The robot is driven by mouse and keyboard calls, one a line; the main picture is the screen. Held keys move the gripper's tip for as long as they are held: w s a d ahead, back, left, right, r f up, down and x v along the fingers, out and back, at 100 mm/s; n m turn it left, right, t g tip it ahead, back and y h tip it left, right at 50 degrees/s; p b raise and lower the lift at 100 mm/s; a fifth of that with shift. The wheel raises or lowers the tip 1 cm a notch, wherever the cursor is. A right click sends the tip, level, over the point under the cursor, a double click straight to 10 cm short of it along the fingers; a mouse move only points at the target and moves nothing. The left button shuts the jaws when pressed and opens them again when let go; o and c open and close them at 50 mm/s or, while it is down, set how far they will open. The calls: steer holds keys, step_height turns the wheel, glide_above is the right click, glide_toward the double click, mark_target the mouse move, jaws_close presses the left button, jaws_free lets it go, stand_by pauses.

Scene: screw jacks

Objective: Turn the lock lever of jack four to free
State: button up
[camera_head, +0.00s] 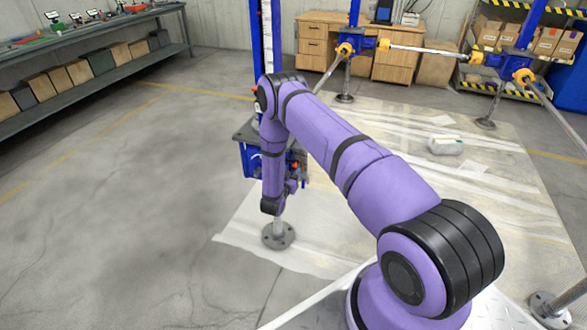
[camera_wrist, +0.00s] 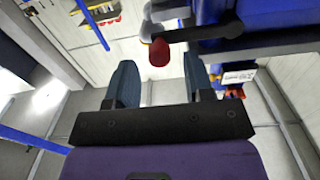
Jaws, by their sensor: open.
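In the wrist view, my gripper (camera_wrist: 160,82) is open, with one dark blue-grey finger on each side. A red knob (camera_wrist: 159,53) shows in the gap between the fingers, toward the fingertips. It sits on the end of a dark lever (camera_wrist: 208,31) that runs off to the right. I cannot tell whether a finger touches the knob. The lever belongs to a blue jack body (camera_wrist: 270,22) at the upper right. In the head view, the blue jack (camera_head: 250,160) stands behind my forearm, its foot plate (camera_head: 278,235) on the floor. My arm hides the lever there; no number is readable.
Other blue jacks with orange collars (camera_head: 345,48) and slanted steel bars (camera_head: 430,50) stand at the back right. A wrapped bundle (camera_head: 445,145) lies on the floor sheet (camera_head: 400,130). A workbench (camera_head: 100,45) with crates is at the left. Floor left of the jack is clear.

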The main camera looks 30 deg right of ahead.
mark_target(293, 168)
steer(key=shift+x, duration=1.65)
jaws_close()
